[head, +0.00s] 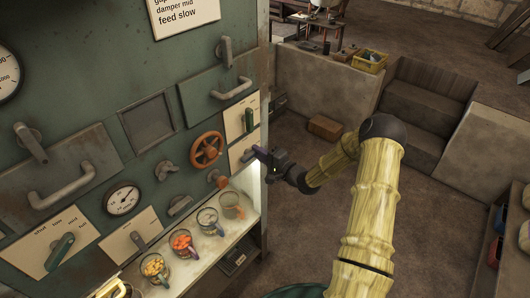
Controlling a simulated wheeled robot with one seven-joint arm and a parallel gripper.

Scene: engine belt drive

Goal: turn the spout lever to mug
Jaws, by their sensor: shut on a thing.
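My gripper (262,158) is at the right edge of the green machine front. It is shut on a small dark purple lever handle (258,151), which I take to be the spout lever. The handle sits at a pale label plate (237,153) whose words are too small to read. The lever's pivot is mostly hidden by my gripper. More glass mugs line the shelf to the left, some with orange or yellow contents.
An orange handwheel (206,150) and a green lever (249,120) are close to my gripper. Other levers, handles and a gauge (122,200) cover the panel. A brown block (325,128) lies on the floor behind. The floor to the right is mostly clear.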

